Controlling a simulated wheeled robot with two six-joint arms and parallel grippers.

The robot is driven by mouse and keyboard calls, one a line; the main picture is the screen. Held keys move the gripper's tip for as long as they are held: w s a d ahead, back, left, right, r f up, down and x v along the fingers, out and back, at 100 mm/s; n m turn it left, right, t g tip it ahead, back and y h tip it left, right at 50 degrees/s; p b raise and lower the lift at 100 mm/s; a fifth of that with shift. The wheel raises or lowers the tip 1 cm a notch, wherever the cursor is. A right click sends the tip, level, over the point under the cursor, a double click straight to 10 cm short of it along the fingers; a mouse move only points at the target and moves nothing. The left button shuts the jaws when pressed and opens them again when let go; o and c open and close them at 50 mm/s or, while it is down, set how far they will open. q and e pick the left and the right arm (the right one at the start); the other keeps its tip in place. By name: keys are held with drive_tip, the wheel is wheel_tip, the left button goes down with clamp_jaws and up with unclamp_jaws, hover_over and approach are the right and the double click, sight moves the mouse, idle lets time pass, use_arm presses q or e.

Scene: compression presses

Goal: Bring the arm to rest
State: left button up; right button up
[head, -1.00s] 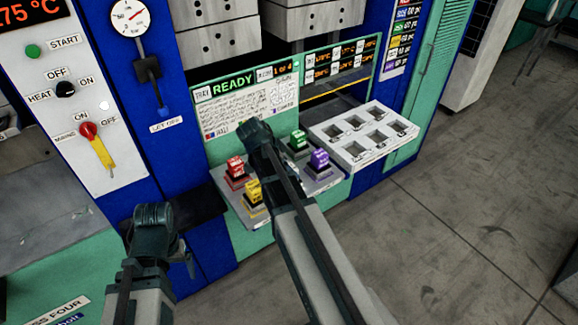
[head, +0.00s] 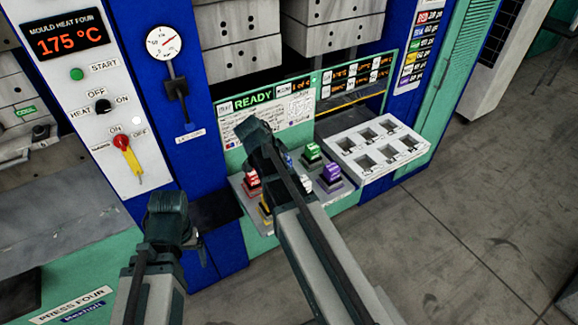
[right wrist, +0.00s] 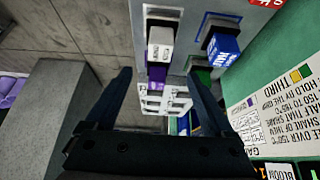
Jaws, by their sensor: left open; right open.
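My left gripper (head: 168,215) hangs at the lower left of the head view, in front of the blue press post. Its jaws read as open, and nothing shows in them. My right gripper (head: 255,140) is above the shelf of coloured blocks in the head view, its arm hiding part of the shelf. In the right wrist view its two fingers (right wrist: 160,75) are spread apart and empty. A purple block (head: 331,176) and a green block (head: 312,152) stand right of it. A red block (head: 252,180) is partly hidden, and a yellow one mostly hidden, by my right arm.
A white tray (head: 352,150) with several empty square sockets sits right of the blocks. A control panel (head: 104,120) with a red-and-yellow lever (head: 126,150) stands at the left. A green READY display (head: 253,102) is behind my right arm. Open grey floor (head: 450,220) lies at the right.

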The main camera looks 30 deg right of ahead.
sight(303, 181)
drive_tip(key=b+x, duration=1)
drive_tip(key=x, duration=0.2)
drive_tip(key=shift+f+b, duration=0.1)
drive_tip(key=shift+b, duration=0.2)
